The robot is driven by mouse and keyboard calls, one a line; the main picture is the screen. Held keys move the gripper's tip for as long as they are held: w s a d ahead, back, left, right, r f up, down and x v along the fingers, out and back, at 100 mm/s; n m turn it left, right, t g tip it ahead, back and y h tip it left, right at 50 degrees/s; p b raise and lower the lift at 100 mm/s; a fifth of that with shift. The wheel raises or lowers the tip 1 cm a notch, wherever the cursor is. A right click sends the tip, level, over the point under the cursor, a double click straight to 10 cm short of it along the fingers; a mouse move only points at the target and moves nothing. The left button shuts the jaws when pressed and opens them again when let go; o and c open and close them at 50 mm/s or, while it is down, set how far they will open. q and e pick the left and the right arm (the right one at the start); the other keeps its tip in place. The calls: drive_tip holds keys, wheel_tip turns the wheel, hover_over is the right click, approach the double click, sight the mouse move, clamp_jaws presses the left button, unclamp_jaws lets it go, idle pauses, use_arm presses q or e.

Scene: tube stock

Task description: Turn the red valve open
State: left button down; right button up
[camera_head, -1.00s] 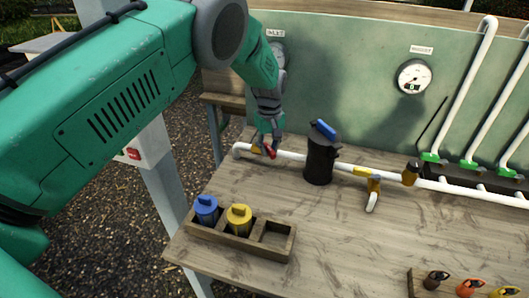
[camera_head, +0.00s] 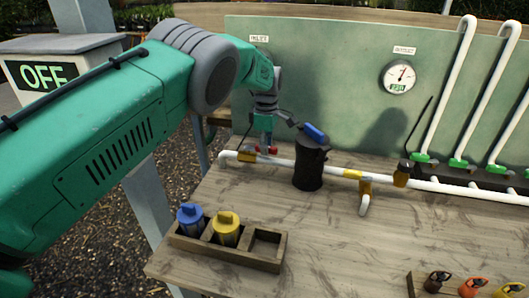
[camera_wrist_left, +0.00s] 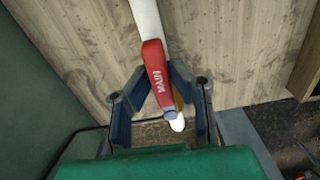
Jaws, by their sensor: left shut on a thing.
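The red valve handle (camera_head: 273,150) sits on the white pipe (camera_head: 336,170) near its left end, at the back of the table. In the left wrist view the red handle (camera_wrist_left: 157,72) bears the word MAIN and lies roughly in line with the white pipe (camera_wrist_left: 146,18). My left gripper (camera_head: 264,147) points down at the valve. In the left wrist view its two blue fingers (camera_wrist_left: 160,80) close in on both sides of the handle and hold it. The valve body is mostly hidden under the handle. My right gripper is in neither view.
A black canister with a blue top (camera_head: 309,160) stands close to the right of the valve. A wooden tray (camera_head: 221,253) with a blue and a yellow cartridge is in front. A round gauge (camera_head: 398,76) hangs on the green panel. The middle table is clear.

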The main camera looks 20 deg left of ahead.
use_arm(q)
drive_tip(key=shift+w+d+r+n, duration=0.1)
drive_tip(key=shift+w+r+n, duration=0.2)
drive_tip(key=shift+w+r, duration=0.1)
drive_tip(key=c, duration=1.5)
unclamp_jaws()
drive_tip(key=shift+d+f, duration=0.1)
drive_tip(key=shift+f, duration=0.05)
wheel_tip(320, 180, up, 12)
drive_tip(key=shift+f, duration=0.1)
